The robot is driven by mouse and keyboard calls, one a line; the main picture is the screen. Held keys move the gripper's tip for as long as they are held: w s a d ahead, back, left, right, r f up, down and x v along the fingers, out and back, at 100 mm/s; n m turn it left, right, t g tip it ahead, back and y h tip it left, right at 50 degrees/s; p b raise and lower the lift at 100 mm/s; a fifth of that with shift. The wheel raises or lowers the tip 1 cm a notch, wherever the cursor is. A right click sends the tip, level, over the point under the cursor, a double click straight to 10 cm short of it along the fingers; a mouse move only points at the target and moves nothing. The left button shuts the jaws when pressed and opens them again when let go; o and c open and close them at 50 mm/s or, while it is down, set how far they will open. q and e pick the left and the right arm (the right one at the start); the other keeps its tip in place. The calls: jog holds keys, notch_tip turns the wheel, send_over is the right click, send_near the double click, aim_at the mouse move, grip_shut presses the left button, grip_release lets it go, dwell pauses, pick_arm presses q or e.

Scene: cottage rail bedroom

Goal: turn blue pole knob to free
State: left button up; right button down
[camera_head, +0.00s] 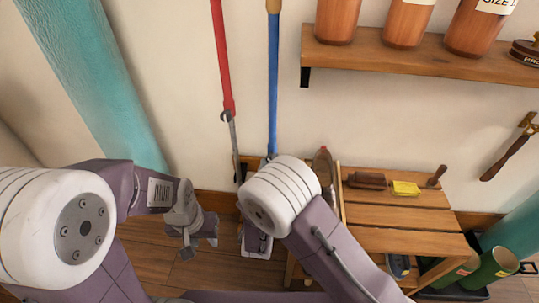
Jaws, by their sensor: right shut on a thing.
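The blue pole (273,85) stands upright against the wall, with a wooden tip at its top. Its lower end passes behind my right arm's white joint (281,194). I cannot make out its knob; that part is hidden there. My right gripper is hidden behind my own arm, so I cannot see what it touches. My left gripper (198,246) hangs low, left of the poles, with its fingers apart and nothing between them.
A red pole (222,60) with a grey lower part leans left of the blue one. A wall shelf (400,56) holds several brown jars. A slatted wooden bench (395,216) stands right of my right arm, with a brush (366,180) and a yellow block (406,188) on it.

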jog(key=n+p, duration=0.6)
jog(key=p, duration=0.1)
jog(key=shift+r, duration=0.2)
jog(key=shift+f+n+p, duration=0.15)
jog(key=shift+n+p, duration=0.85)
jog(key=shift+n, duration=0.15)
jog(key=shift+f+n+p, duration=0.15)
jog(key=shift+n+p, duration=0.8)
jog(key=shift+n, duration=0.2)
jog(key=c, duration=1.1)
grip_release()
